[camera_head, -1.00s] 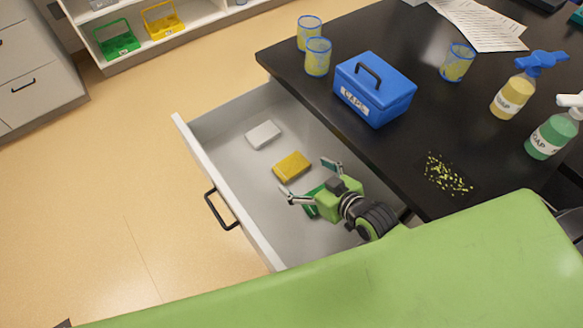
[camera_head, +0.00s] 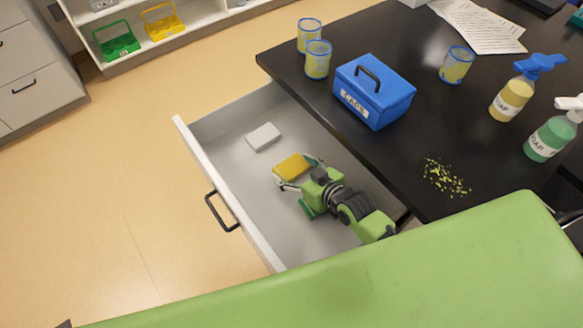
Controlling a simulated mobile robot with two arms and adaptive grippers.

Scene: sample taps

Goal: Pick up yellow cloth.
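The yellow cloth (camera_head: 291,167) lies folded in the open drawer (camera_head: 266,214), between a white block and my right gripper. My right gripper (camera_head: 294,174) is inside the drawer with its fingers spread. One fingertip is at the cloth's lower left corner and the other at its right edge, so the cloth's near end is between them. I cannot tell whether the fingers touch it. A green item (camera_head: 308,209), partly hidden by the gripper, lies just below it. My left gripper is not in view.
A white block (camera_head: 263,137) lies farther back in the drawer. The drawer's front panel (camera_head: 228,199) stands on the left.

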